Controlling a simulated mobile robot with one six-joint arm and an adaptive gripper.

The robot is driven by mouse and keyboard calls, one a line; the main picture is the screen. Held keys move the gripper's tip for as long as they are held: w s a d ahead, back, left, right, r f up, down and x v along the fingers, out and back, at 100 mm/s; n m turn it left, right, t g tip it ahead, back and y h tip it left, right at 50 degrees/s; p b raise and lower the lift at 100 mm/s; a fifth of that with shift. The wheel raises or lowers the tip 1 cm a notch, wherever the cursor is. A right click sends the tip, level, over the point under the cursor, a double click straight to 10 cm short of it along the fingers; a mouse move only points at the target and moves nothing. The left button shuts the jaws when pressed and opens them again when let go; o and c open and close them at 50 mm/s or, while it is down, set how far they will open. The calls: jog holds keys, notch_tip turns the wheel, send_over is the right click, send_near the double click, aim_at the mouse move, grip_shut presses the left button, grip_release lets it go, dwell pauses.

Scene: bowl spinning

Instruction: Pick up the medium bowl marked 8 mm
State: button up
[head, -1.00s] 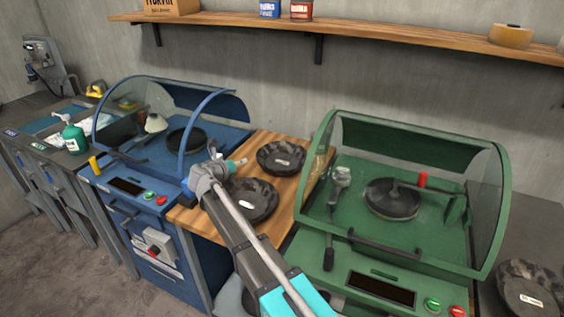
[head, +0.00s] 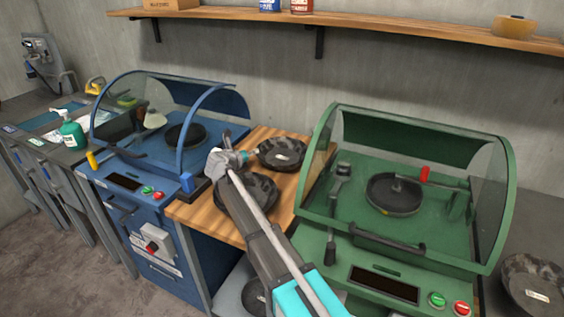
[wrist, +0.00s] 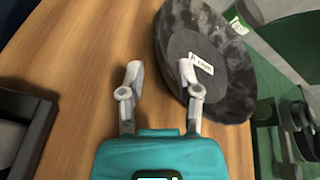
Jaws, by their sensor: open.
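Two dark mottled bowls are on the wooden table: a back bowl (head: 282,146) with a small white label, and a front bowl (head: 262,203) partly hidden behind my arm. A third, similar bowl (head: 532,277) with a label is at the far right. I cannot read the labels in the head view. My gripper (head: 247,157) is just left of the back bowl. In the wrist view, my open gripper (wrist: 160,72) has its right finger overlapping the near edge of a dark bowl (wrist: 225,75), beside its small, unreadable label. Nothing is between the fingers; contact is unclear.
A blue spinning machine (head: 190,170) with a raised curved cover stands left. A green one (head: 345,225) with a clear cover and a dark disc (head: 395,195) stands right, close to the table. A wooden shelf (head: 400,28) runs along the wall.

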jog(key=shift+w+d+f, duration=0.1)
jog(key=shift+w, duration=0.2)
jog(key=shift+b+x, duration=0.75)
jog(key=shift+x, duration=1.9)
grip_shut()
